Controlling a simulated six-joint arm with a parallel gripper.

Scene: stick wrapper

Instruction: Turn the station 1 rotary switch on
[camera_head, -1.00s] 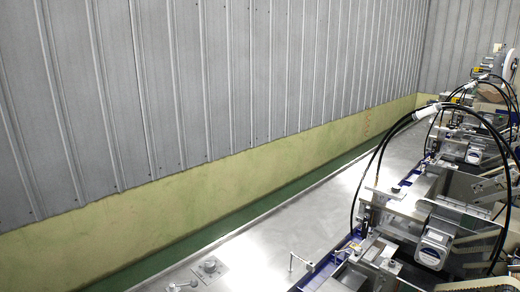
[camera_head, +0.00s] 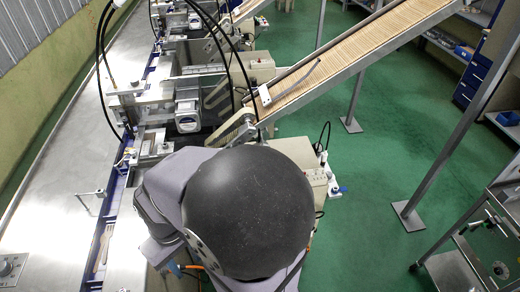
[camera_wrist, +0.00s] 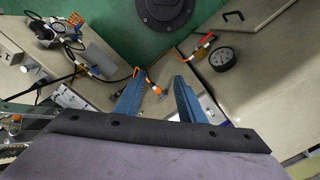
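My gripper (camera_wrist: 158,80) shows in the wrist view as two blue fingers with a clear gap between them. It is open and empty, pointing at beige machine housings. In the head view my arm's black, rounded joint covers the lower middle and hides the gripper. I cannot single out the station 1 rotary switch for sure. A beige control box (camera_head: 316,178) with small controls stands just right of my arm in the head view, but its details are too small to tell. A small orange fitting (camera_wrist: 152,84) appears between and beyond the fingers.
In the wrist view a black gauge (camera_wrist: 222,59) and a red-handled valve (camera_wrist: 204,42) sit to the right, with cables and fittings at left. A sloping conveyor (camera_head: 350,50) with sticks and a post (camera_head: 440,130) stand right of my arm. Green floor lies open between.

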